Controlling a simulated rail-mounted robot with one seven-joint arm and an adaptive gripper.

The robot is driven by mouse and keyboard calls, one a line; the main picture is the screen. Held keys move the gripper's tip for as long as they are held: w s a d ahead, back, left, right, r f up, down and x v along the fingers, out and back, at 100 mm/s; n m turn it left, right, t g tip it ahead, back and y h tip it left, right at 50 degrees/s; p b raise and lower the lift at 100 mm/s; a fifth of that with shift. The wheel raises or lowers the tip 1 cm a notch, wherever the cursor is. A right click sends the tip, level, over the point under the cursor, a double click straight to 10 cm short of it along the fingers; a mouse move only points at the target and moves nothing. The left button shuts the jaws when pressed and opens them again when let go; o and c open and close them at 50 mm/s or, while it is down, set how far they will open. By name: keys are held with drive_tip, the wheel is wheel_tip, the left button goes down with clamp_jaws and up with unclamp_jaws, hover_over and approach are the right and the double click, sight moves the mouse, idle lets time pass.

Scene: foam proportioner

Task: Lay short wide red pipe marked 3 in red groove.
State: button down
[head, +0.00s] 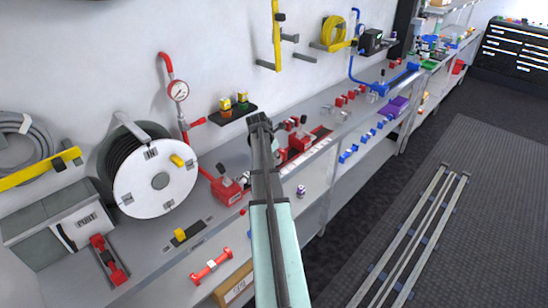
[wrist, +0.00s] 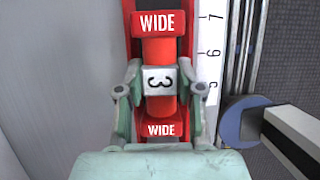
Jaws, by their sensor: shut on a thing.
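The short red pipe marked 3 (wrist: 158,48) has thick end collars reading WIDE and a white label around its middle. My gripper (wrist: 160,80) is shut on its middle, one finger on each side of the label. The pipe runs lengthwise up the wrist view. Red edges of the red groove (wrist: 184,12) show beside and beyond the far collar, in line with the pipe. I cannot tell whether the pipe rests in the groove or is just above it. In the head view my arm hides the gripper and pipe; part of the red groove (head: 321,131) shows to the right.
A white numbered strip (wrist: 209,45) runs right beside the groove. A blue open-ended piece (wrist: 241,121) and a grey bar lie to the right. A hose reel (head: 155,180) stands at left; red blocks (head: 300,140) stand near my arm.

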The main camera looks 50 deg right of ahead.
drive_tip(key=c, duration=0.7)
unclamp_jaws()
drive_tip(key=b+v, duration=0.2)
drive_tip(key=v, duration=1)
drive_tip(key=shift+r, duration=0.2)
drive_tip(key=shift+d, duration=0.1)
